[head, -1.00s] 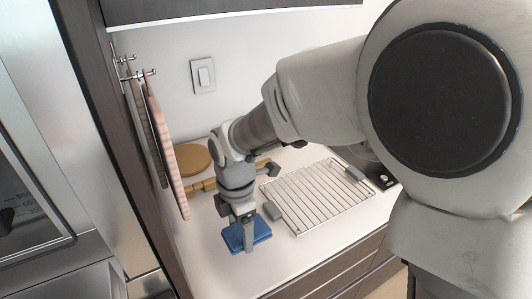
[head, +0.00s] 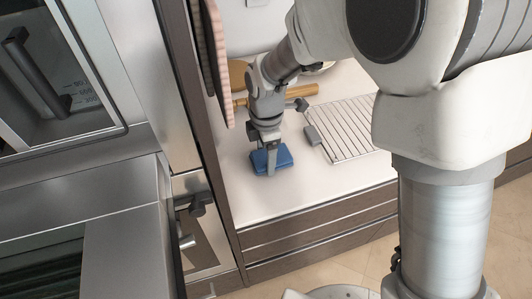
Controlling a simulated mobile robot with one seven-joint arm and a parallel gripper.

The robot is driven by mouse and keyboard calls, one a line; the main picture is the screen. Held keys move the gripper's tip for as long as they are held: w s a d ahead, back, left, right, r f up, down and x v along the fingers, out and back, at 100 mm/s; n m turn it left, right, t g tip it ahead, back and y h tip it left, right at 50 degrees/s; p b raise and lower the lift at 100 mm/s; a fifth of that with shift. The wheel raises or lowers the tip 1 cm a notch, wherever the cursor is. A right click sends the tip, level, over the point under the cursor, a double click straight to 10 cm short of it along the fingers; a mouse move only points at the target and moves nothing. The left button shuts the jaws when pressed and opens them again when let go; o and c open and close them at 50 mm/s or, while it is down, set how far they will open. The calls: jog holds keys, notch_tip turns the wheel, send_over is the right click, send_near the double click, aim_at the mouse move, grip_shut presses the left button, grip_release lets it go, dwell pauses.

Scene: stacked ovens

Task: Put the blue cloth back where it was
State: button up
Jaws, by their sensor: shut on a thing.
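The blue cloth (head: 284,158) is a small folded pad on the white counter, near its left front part. My gripper (head: 270,168) points down at the cloth, with its fingers shut on it. The cloth looks to be at counter height; whether it touches the counter cannot be told. Part of the cloth is hidden behind the fingers.
A wire rack (head: 345,130) with grey handles lies right of the cloth. A wooden rolling pin (head: 300,90) and a round wooden board (head: 238,74) lie behind. Stacked ovens (head: 100,190) stand left of a dark side panel.

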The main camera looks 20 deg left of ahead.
jog(key=shift+f, duration=0.25)
jog(key=o, duration=1.2)
jog(key=shift+r, duration=0.1)
jog(key=shift+c, duration=0.2)
notch_tip(320, 180, up, 12)
jog(key=p, duration=0.1)
jog(key=shift+s+r, duration=0.15)
jog(key=shift+r, duration=0.05)
jog(key=shift+d, duration=0.1)
